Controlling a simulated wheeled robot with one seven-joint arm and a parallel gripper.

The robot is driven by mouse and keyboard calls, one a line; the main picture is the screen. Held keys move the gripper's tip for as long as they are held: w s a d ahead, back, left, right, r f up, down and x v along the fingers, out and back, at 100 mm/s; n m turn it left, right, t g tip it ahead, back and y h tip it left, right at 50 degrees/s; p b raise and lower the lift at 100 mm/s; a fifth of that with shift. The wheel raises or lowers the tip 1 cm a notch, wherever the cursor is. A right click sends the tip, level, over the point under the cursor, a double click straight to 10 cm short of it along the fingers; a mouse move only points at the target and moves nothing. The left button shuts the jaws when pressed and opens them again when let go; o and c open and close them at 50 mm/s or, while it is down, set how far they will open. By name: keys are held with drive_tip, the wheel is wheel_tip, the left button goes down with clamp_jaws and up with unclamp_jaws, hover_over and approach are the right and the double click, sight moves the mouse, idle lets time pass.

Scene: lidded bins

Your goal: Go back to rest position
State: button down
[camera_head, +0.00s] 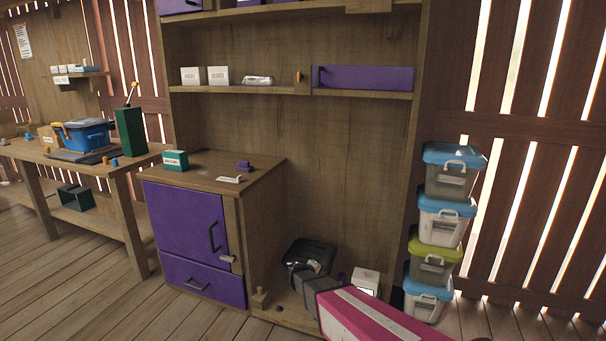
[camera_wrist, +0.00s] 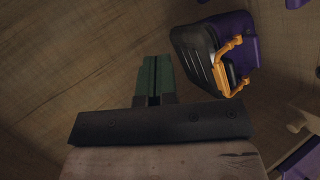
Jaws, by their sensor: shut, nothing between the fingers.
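My gripper (camera_wrist: 155,62) shows in the wrist view with its two green fingers together, shut and empty. Just right of the fingertips in that view is a black and purple lidded bin (camera_wrist: 201,52) with an orange handle (camera_wrist: 221,65). The fingers look apart from it, though the depth gap is hard to judge. In the head view my magenta arm reaches in from the bottom right towards the low shelf, and the fingertips cannot be made out there. A black container (camera_head: 309,252) stands on that shelf, near the end of my arm.
A small white box (camera_head: 367,281) stands beside my arm. A stack of several lidded bins (camera_head: 440,228) rises at the right. A cabinet with purple doors (camera_head: 188,222) stands left, and a workbench (camera_head: 128,168) farther left. Wooden floor (camera_head: 75,285) is clear at lower left.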

drive_tip(key=s+d+r+m+g+y, duration=0.1)
drive_tip(key=s+d+r+m+g, duration=0.2)
drive_tip(key=s+d, duration=0.25)
drive_tip(key=s+d+r+m+g+y, duration=0.1)
drive_tip(key=s+d+r+m+g, duration=0.15)
drive_tip(key=s+d, duration=0.35)
drive_tip(key=s+r+m+g+y, duration=0.1)
drive_tip(key=s+r+g+y, duration=0.1)
drive_tip(key=s, duration=0.4)
drive_tip(key=s+r+m+g+y, duration=0.1)
drive_tip(key=s+r+y, duration=0.3)
drive_tip(key=s, duration=0.3)
drive_tip(key=shift+s+g+y, duration=0.2)
drive_tip(key=shift+g+y, duration=0.1)
drive_tip(key=shift+g, duration=0.05)
